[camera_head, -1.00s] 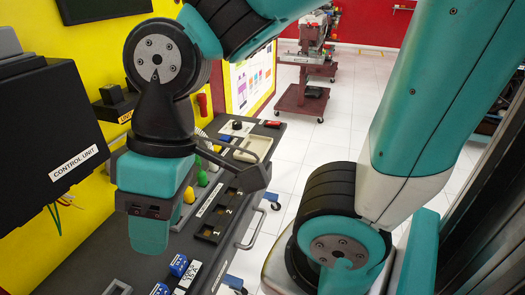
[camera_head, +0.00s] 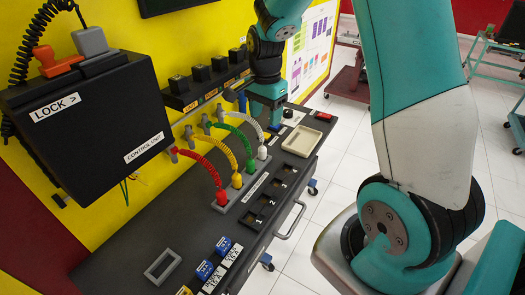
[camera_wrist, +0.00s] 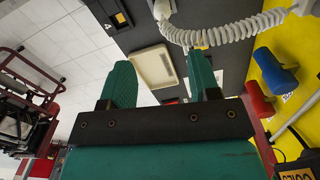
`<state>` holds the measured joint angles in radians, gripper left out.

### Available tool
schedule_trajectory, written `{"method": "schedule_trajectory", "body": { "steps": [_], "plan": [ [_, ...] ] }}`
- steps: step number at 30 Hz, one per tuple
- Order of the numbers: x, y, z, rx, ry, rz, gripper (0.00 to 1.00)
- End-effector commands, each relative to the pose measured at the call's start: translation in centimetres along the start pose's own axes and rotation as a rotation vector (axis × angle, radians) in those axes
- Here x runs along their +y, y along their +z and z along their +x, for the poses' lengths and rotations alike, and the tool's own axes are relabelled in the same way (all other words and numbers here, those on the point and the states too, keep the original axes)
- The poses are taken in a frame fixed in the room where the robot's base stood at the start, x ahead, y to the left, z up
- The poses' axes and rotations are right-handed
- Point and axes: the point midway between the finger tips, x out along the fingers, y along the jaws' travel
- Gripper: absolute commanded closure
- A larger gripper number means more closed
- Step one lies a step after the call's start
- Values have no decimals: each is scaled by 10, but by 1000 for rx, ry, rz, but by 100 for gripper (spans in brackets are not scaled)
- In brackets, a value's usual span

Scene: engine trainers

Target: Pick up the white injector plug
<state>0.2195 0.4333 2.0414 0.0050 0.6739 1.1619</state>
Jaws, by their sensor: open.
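The white injector plug (camera_head: 262,153) stands at the far end of a row of coloured plugs on the dark bench. A white coiled cord (camera_head: 250,124) runs from it to the yellow wall panel. In the wrist view the cord (camera_wrist: 228,34) crosses beyond the fingers, and a white piece at its end, probably the plug (camera_wrist: 163,10), is cut by the top edge. My gripper (camera_wrist: 160,78) is open, with nothing between its teal fingers. In the head view my gripper (camera_head: 270,112) is just beyond the white plug, close to the wall; its fingertips are partly hidden.
Green (camera_head: 240,166), yellow (camera_head: 237,180) and red (camera_head: 222,197) plugs with coiled cords stand nearer in the row. A numbered dark holder (camera_head: 268,203) lies to the right. A cream tray (camera_head: 301,143) lies beyond. The control unit (camera_head: 90,120) juts out at left.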

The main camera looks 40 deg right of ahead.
Motion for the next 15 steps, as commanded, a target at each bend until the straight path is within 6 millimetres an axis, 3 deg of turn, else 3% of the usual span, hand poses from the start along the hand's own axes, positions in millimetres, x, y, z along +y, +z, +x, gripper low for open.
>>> {"method": "schedule_trajectory", "body": {
  "steps": [6, 15],
  "plan": [
    [0, 2, 47, -3, 4, -4, 44],
    [-1, 3, 74, -2, 1, -6, 44]
  ]
}}
